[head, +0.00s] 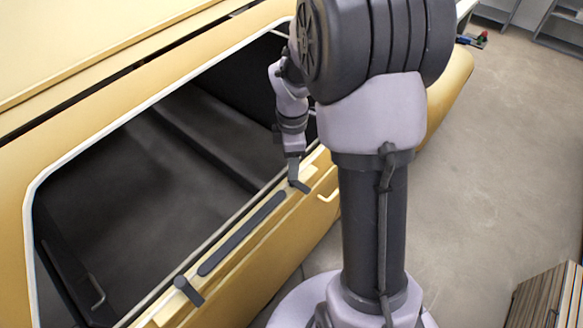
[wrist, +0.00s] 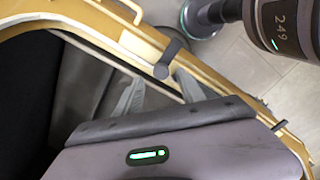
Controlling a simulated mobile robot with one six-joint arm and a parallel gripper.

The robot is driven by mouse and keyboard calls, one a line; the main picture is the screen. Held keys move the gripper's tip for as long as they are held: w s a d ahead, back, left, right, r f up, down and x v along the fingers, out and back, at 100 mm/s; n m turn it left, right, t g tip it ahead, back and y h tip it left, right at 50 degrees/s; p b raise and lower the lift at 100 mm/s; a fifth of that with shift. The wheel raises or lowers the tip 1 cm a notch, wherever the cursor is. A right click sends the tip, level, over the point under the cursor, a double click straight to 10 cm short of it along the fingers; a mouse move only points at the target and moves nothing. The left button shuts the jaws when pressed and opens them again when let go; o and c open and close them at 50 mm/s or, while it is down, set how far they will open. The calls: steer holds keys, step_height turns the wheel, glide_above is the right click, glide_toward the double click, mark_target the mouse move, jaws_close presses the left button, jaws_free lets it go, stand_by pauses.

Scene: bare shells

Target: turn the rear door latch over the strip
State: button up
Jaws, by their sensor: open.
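The yellow car shell's door has a dark strip (head: 243,233) along its sill, with one dark latch beyond each end. The far latch (head: 301,186) points outward across the sill, off the strip's end. The near latch (head: 190,291) also points outward. I cannot tell for sure which one is the rear latch. My gripper (head: 293,172) reaches down at the far latch. In the wrist view a latch (wrist: 172,50) with a round pivot end shows just beyond my open gripper (wrist: 158,83), between the two grey fingertips. I cannot tell whether they touch it.
The window opening's light frame (head: 85,138) surrounds a dark, empty interior. A pale door handle (head: 328,195) sticks out below the far latch. A wooden cabinet (head: 541,298) stands at lower right.

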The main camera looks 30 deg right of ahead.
mark_target(299, 184)
steer(key=f, duration=0.2)
steer(key=shift+s+a+f, duration=0.1)
steer(key=shift+s+f, duration=0.1)
steer(key=shift+f, duration=0.1)
steer(key=shift+w+f, duration=0.15)
steer(key=shift+f, duration=0.3)
jaws_close()
steer(key=shift+m, duration=0.3)
steer(key=m+b, duration=0.2)
steer(key=m, duration=0.1)
steer(key=shift+m, duration=0.4)
steer(key=m+b, duration=0.2)
steer(key=m, duration=0.3)
steer(key=shift+b, duration=0.3)
steer(key=m+b, duration=0.2)
steer(key=m, duration=0.3)
steer(key=shift+m+b, duration=0.8)
steer(key=shift+m, duration=1.3)
